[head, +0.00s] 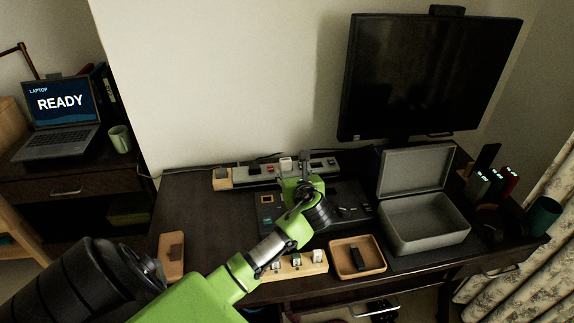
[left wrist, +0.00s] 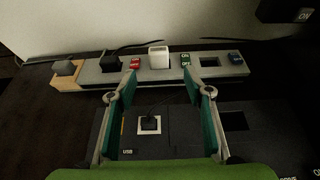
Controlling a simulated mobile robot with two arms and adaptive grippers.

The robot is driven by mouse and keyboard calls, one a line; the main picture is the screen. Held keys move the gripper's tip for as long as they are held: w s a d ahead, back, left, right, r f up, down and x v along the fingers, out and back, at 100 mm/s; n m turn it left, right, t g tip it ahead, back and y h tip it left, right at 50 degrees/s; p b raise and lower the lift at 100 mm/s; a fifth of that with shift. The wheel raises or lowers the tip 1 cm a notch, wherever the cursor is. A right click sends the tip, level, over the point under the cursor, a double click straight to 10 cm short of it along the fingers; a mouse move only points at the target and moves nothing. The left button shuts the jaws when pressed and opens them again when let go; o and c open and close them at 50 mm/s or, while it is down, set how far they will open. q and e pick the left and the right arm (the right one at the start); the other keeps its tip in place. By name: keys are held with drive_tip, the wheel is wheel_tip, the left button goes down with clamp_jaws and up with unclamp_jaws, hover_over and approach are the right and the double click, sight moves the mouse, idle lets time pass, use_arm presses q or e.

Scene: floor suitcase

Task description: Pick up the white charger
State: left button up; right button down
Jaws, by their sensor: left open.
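The white charger (head: 286,164) is a small white block standing upright in the long grey power strip (head: 248,176) at the back of the desk. In the left wrist view the charger (left wrist: 158,57) sits near the middle of the strip (left wrist: 93,77), between a red switch and a green switch. My left gripper (head: 301,182) is in front of the strip. In the left wrist view its two open fingers (left wrist: 160,82) point toward the strip, with the charger beyond and between the tips, apart from them. My right gripper is in neither view.
A black plug (left wrist: 110,63) stands left of the charger, with a cable behind. A dark panel (left wrist: 185,130) with a black plug lies below my fingers. An open grey box (head: 425,222), wooden tray (head: 357,257) and monitor (head: 430,75) are to the right.

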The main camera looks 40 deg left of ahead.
sight(286, 162)
use_arm(q)
drive_tip(key=x, duration=0.3)
drive_tip(key=shift+w+d, duration=0.1)
drive_tip(key=shift+w+f, duration=0.2)
drive_tip(key=shift+w+a, duration=0.25)
drive_tip(key=shift+a, duration=0.55)
drive_tip(key=x, duration=0.3)
drive_tip(key=shift+w+a, duration=0.1)
drive_tip(key=shift+a, duration=0.15)
drive_tip(key=shift+w+a+f, duration=0.1)
drive_tip(key=shift+w+a, duration=0.05)
drive_tip(key=c, duration=1.2)
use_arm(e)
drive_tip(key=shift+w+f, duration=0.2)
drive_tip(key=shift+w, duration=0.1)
